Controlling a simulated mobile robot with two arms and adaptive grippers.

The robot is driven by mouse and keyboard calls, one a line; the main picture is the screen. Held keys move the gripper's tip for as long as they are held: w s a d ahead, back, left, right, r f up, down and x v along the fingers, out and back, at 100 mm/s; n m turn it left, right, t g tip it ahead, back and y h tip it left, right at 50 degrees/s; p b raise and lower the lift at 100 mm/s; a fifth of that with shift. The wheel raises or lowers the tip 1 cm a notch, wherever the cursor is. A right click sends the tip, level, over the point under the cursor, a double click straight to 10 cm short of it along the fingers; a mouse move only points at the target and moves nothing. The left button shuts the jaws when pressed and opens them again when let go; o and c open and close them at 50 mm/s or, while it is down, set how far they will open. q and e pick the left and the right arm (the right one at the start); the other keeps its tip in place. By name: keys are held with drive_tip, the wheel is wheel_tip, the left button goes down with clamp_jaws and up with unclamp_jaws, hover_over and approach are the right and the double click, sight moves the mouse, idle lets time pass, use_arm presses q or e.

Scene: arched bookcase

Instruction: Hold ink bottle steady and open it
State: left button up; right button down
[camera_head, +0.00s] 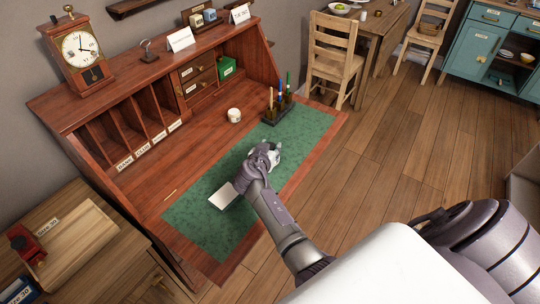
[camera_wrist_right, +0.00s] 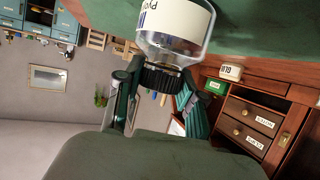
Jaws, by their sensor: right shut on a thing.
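The ink bottle (camera_wrist_right: 177,28) is clear glass with a white label and a dark ribbed cap (camera_wrist_right: 160,77). In the right wrist view, the fingers of my right gripper (camera_wrist_right: 160,90) are closed around the cap, one on each side. The bottle's glass body lies beyond the fingertips, against the green mat. In the head view, my right gripper (camera_head: 265,158) is over the green desk mat (camera_head: 205,233) and hides much of the bottle (camera_head: 277,152). The cap is on the bottle. My left gripper does not show.
A pen stand (camera_head: 283,104) with several pens stands behind the bottle. A small white round container (camera_head: 234,115) is farther back. Cubbies and drawers (camera_head: 198,80) line the desk's back. The front mat is clear.

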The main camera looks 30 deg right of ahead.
drive_tip(key=shift+r, duration=0.75)
wheel_tip(320, 180, up, 3)
drive_tip(key=s+d+r, duration=0.6)
drive_tip(key=s+d, duration=0.2)
drive_tip(key=shift+d+r, duration=0.2)
drive_tip(key=shift+r, duration=0.1)
drive_tip(key=c, duration=1.2)
unclamp_jaws()
drive_tip(key=shift+s, duration=0.1)
drive_tip(key=shift+c, duration=0.2)
clamp_jaws()
